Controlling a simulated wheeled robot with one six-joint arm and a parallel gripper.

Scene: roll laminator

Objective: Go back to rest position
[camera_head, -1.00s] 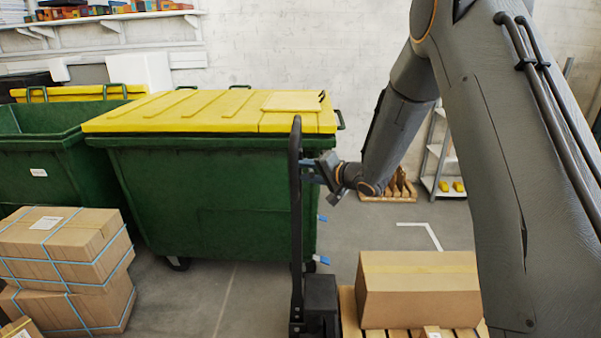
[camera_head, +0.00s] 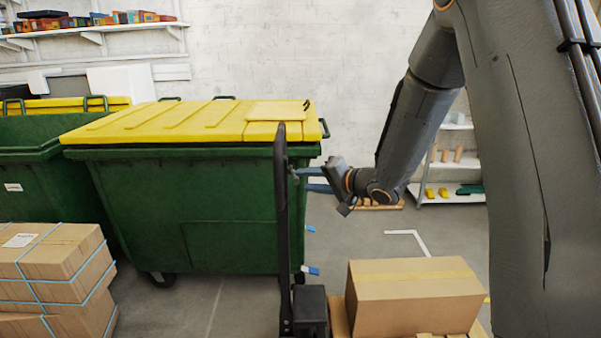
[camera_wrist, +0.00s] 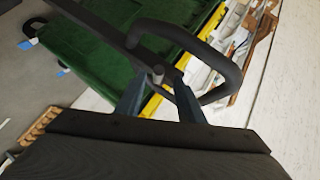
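My gripper (camera_head: 305,180) is at the end of my arm in the head view, just right of the upright black handle (camera_head: 281,215) of a pallet jack. In the wrist view its two blue-grey fingers (camera_wrist: 158,98) stand apart with nothing clamped between them. The black looped handle (camera_wrist: 222,62) lies just beyond the fingertips, with a small knob (camera_wrist: 157,75) in line with the gap. I cannot tell whether a finger touches the handle.
A green bin with a yellow lid (camera_head: 190,200) stands behind the handle. A carton (camera_head: 415,298) sits on a wooden pallet (camera_head: 339,318) at lower right. Strapped boxes (camera_head: 60,265) are at lower left. A shelf rack (camera_head: 455,170) stands behind my arm. Floor shows beyond the carton.

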